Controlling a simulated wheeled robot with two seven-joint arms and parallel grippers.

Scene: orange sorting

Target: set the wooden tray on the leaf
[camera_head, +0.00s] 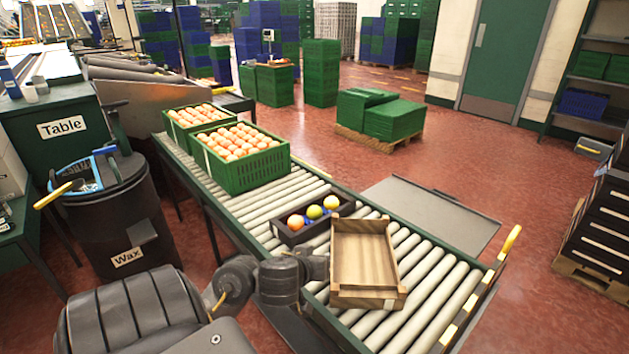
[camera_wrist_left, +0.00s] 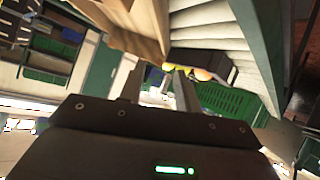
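The wooden tray (camera_head: 364,262), an open slatted box, appears to rest on the conveyor rollers toward their near end. The leaf, which I take to be the flat grey panel (camera_head: 432,224), extends from the conveyor's far right side and looks bare. My left gripper (camera_head: 318,268) is at the tray's left side in the head view, its fingers largely hidden there. In the left wrist view its two fingers (camera_wrist_left: 160,80) are apart, with a visible gap between them; the wooden tray (camera_wrist_left: 142,28) is close beyond. Contact cannot be told. My right gripper is not in view.
A dark crate (camera_head: 289,236) holding an orange, a green and a yellow fruit stands just behind the tray. Green crates full of oranges (camera_head: 248,178) stand farther up the rollers. A yellow-tipped rail (camera_head: 510,240) edges the conveyor. A wax bin (camera_head: 122,225) stands left.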

